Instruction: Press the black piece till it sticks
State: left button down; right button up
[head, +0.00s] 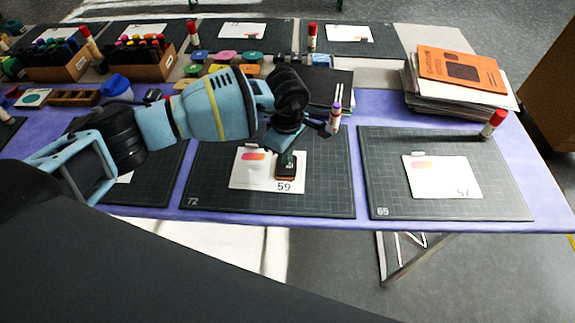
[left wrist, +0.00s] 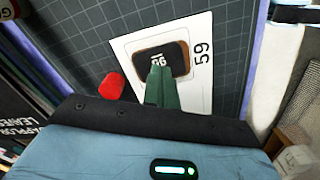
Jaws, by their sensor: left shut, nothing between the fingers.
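The black piece (left wrist: 176,56) lies on a white card (left wrist: 203,77) marked 59, over a brown-edged shape, as the left wrist view shows. In the head view the black piece (head: 287,163) is on the lower right part of the card (head: 242,182), on a dark cutting mat (head: 215,190). My left gripper (head: 286,158) points down with its fingers shut and empty. Its green fingertips (left wrist: 159,72) are at the black piece and cover part of it; they look to be touching it, though exact contact is hard to tell. My right gripper is out of view.
Another mat (head: 400,200) with a card lies to the right. A paper stack (head: 455,95) and marker boxes (head: 60,68) stand farther back. The table's front edge is near.

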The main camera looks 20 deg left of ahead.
pick_arm(q)
jog(key=shift+f+b, duration=0.4)
jog(key=shift+f, duration=0.5)
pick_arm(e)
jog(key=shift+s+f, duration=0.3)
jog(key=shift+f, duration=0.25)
pick_arm(q)
jog(key=shift+r, duration=0.1)
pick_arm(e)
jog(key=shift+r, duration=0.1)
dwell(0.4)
pick_arm(q)
jog(key=shift+r+p, duration=1.55)
jog(key=shift+r, duration=1.95)
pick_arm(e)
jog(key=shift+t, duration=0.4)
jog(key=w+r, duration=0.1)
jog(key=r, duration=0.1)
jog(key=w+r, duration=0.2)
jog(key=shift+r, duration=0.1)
